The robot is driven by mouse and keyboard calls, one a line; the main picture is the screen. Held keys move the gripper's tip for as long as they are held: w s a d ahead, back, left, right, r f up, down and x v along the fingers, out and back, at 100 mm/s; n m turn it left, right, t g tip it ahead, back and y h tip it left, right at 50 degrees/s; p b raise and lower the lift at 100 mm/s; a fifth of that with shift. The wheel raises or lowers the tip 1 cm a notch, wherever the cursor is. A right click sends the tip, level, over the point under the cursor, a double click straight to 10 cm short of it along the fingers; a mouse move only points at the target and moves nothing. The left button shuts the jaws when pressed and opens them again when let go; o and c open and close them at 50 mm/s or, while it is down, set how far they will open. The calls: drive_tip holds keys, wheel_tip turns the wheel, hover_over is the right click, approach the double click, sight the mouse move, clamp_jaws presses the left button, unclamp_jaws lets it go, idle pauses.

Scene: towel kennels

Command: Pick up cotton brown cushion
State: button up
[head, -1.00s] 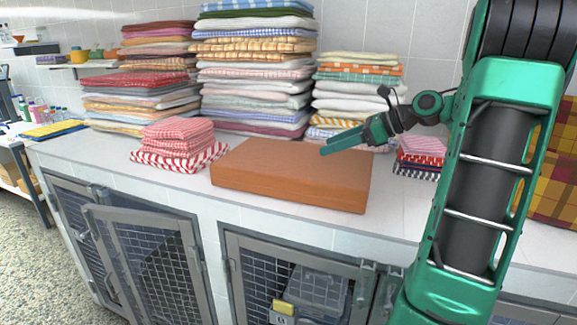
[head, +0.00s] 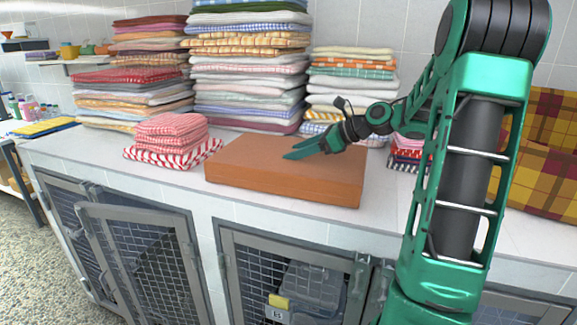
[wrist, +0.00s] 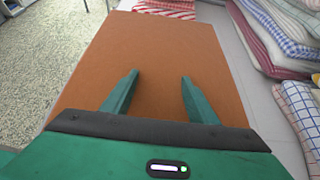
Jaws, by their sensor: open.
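The brown cushion (head: 270,180) is a flat, thick rectangular block lying on the white tiled counter. It also fills the middle of the wrist view (wrist: 150,60). My gripper (head: 290,155) is over the right-centre part of the cushion in the head view, pointing left. In the wrist view my gripper (wrist: 158,75) has its two green fingers apart, with only the cushion's top surface behind them and nothing between them. I cannot tell whether the fingertips touch the cushion.
Tall stacks of folded towels (head: 248,75) stand behind the cushion. A small red-and-white towel pile (head: 172,142) lies close on its left. A plaid cushion (head: 548,150) is at the right. Wire kennel doors (head: 290,280) are below the counter's front edge.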

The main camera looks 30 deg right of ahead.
drive_tip(key=c, duration=1.3)
drive_tip(key=shift+r, duration=0.1)
